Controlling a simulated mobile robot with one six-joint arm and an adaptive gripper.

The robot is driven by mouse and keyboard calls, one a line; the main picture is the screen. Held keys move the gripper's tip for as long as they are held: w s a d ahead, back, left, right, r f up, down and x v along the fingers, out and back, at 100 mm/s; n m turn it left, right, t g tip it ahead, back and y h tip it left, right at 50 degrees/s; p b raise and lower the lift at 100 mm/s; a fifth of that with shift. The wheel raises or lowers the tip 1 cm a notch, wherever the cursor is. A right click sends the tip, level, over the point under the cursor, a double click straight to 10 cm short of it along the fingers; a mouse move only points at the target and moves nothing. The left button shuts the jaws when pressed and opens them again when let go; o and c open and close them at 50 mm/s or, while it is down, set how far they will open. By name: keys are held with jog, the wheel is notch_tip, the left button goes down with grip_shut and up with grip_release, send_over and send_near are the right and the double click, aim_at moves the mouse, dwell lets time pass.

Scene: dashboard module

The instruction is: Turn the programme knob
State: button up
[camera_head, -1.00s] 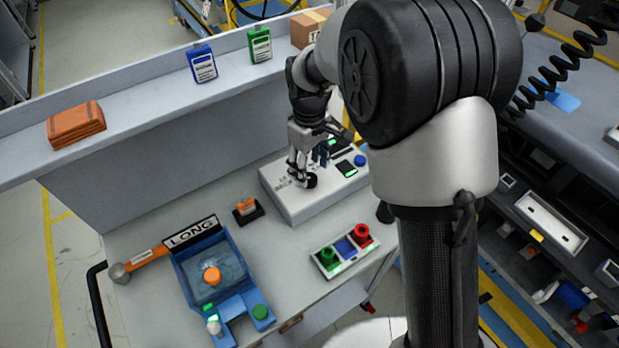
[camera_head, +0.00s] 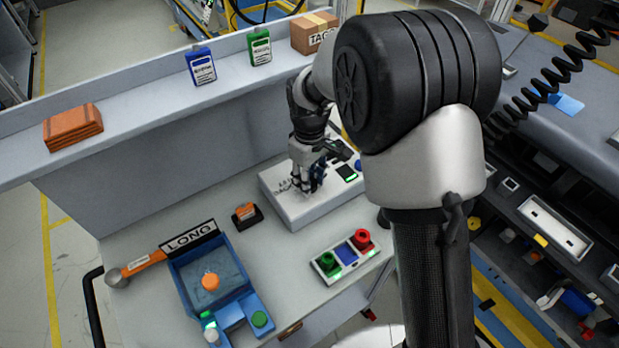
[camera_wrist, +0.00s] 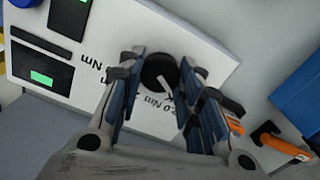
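The programme knob (camera_wrist: 158,71) is a round black knob with a white pointer line, on the white panel of a control box (camera_head: 310,210). In the wrist view its pointer runs down and slightly right, near one of several printed "Nm" labels. My gripper (camera_wrist: 161,75) has its blue-padded fingers on both sides of the knob, very close to it; I cannot tell whether both pads touch it. In the head view my gripper (camera_head: 309,187) is low over the box and hides the knob.
The box also carries dark displays with green lights (camera_wrist: 42,77) and a blue button. A red-and-green button box (camera_head: 346,255), a blue tray (camera_head: 184,282) and a small orange-and-black item (camera_head: 246,215) stand nearby. A shelf (camera_head: 150,120) runs behind.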

jog(key=c, duration=0.5)
jog(key=shift+o, duration=0.2)
jog(key=m+p, duration=0.2)
jog(key=m, duration=0.1)
jog(key=shift+r+m, duration=0.1)
jog(key=shift+m, duration=0.3)
jog(key=shift+m+p, duration=0.95)
jog(key=shift+m, duration=1.05)
jog(key=o, duration=1.1)
